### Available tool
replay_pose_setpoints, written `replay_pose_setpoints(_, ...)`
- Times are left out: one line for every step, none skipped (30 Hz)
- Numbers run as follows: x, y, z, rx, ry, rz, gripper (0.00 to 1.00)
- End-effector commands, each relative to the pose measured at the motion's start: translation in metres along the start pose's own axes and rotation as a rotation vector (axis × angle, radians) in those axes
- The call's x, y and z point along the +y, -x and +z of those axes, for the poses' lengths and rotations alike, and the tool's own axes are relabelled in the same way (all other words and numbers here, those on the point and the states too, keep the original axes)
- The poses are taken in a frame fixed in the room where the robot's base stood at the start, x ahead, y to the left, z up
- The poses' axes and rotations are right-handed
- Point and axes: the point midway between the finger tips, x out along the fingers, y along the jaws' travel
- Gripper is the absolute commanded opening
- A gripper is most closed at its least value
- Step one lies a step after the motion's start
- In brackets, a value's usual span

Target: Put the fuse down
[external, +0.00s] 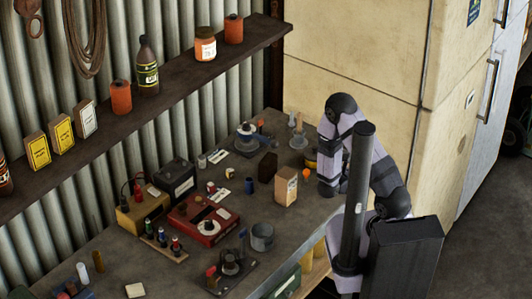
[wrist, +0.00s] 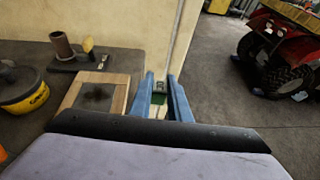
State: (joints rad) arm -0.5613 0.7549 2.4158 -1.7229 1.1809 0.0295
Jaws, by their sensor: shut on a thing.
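In the wrist view my gripper (wrist: 161,78) shows two blue fingers close together, past the table's right edge. A small dark green thing (wrist: 158,98) shows between them; it seems to be the fuse, but it is too small to make out fully. In the external view the arm stands at the right end of the workbench (external: 130,262). There the gripper and the held thing cannot be made out.
A yellow and black tub (wrist: 24,92) stands left of the board. Behind it, a metal cylinder (wrist: 63,46) stands on a dark plate. A cardboard box (external: 286,186), red case (external: 201,222) and grey cup (external: 262,237) crowd the bench. A pale cabinet (external: 360,60) stands behind.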

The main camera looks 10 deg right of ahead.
Motion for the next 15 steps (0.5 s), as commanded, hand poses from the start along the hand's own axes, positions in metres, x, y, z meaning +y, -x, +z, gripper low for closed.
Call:
replay_pose_setpoints(-0.01, -0.008, -0.003, 0.001, 0.0, -0.014, 0.0)
replay_pose_setpoints(-0.014, -0.012, -0.005, 0.001, -0.003, -0.018, 0.0)
replay_pose_setpoints(-0.018, -0.015, -0.007, 0.001, -0.005, -0.023, 0.0)
replay_pose_setpoints(-0.021, -0.017, -0.007, 0.0, -0.008, -0.025, 0.0)
replay_pose_setpoints(-0.023, -0.019, -0.008, 0.0, -0.009, -0.027, 0.0)
replay_pose_setpoints(-0.025, -0.02, -0.009, -0.001, -0.01, -0.028, 0.0)
replay_pose_setpoints(-0.026, -0.021, -0.009, -0.001, -0.011, -0.029, 0.0)
replay_pose_setpoints(-0.026, -0.021, -0.01, -0.001, -0.013, -0.029, 0.0)
replay_pose_setpoints(-0.026, -0.022, -0.01, -0.001, -0.014, -0.029, 0.0)
replay_pose_setpoints(-0.026, -0.021, -0.009, -0.002, -0.014, -0.029, 0.0)
replay_pose_setpoints(-0.026, -0.021, -0.009, -0.002, -0.015, -0.029, 0.0)
replay_pose_setpoints(-0.026, -0.021, -0.008, -0.002, -0.015, -0.028, 0.0)
replay_pose_setpoints(-0.026, -0.02, -0.006, -0.002, -0.015, -0.028, 0.0)
replay_pose_setpoints(-0.025, -0.019, -0.005, -0.002, -0.015, -0.028, 0.0)
replay_pose_setpoints(-0.025, -0.018, -0.002, -0.002, -0.016, -0.027, 0.0)
